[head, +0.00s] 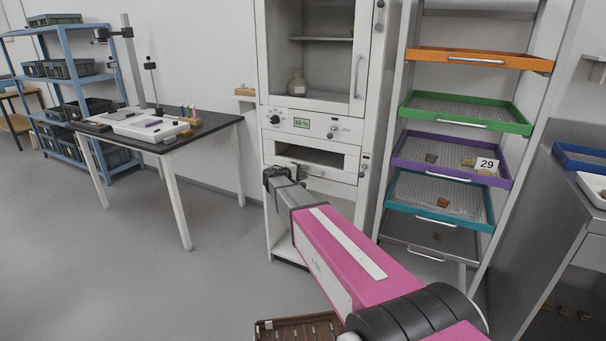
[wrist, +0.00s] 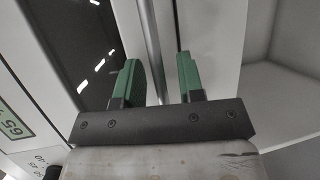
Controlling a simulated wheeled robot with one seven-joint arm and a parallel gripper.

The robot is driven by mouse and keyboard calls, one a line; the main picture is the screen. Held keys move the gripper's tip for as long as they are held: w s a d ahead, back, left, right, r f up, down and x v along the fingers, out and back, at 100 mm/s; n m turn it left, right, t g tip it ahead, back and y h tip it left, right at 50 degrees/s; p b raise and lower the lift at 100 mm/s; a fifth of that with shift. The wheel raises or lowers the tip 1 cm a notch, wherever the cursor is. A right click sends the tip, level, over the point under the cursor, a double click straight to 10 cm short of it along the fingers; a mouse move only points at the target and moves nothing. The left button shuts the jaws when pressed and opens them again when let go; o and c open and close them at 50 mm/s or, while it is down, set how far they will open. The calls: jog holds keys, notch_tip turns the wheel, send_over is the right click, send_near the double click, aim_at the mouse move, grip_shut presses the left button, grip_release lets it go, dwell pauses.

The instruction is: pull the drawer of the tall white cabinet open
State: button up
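The tall white cabinet (head: 349,130) stands at the centre of the head view, with a glazed door above, a control panel and a dark slot. Its drawer (head: 340,173) is below the slot, and the front looks flush with the cabinet. My gripper (head: 284,172) is at the left part of the drawer front and hides some of it. In the wrist view, my gripper's green fingers (wrist: 158,62) are apart. A metal handle bar (wrist: 149,38) runs between them, nearer the left finger, with a gap to the right finger. Whether either finger touches the bar is unclear.
A rack of coloured trays (head: 468,123) stands close on the cabinet's right. A dark-topped table (head: 205,129) with a white device is on the left, with a blue shelf (head: 88,80) behind. A brown crate (head: 297,330) is on the near floor.

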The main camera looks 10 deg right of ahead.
grip_shut()
jog(key=s+a, duration=0.9)
jog(key=s, duration=0.4)
jog(key=s+a, duration=0.9)
jog(key=s, duration=0.3)
jog(key=shift+s+a, duration=0.35)
jog(key=shift+s, duration=0.05)
jog(key=shift+o, duration=0.3)
grip_release()
jog(key=shift+a, duration=0.1)
jog(key=v, duration=1)
jog(key=shift+s+a, duration=0.2)
jog(key=shift+r, duration=0.1)
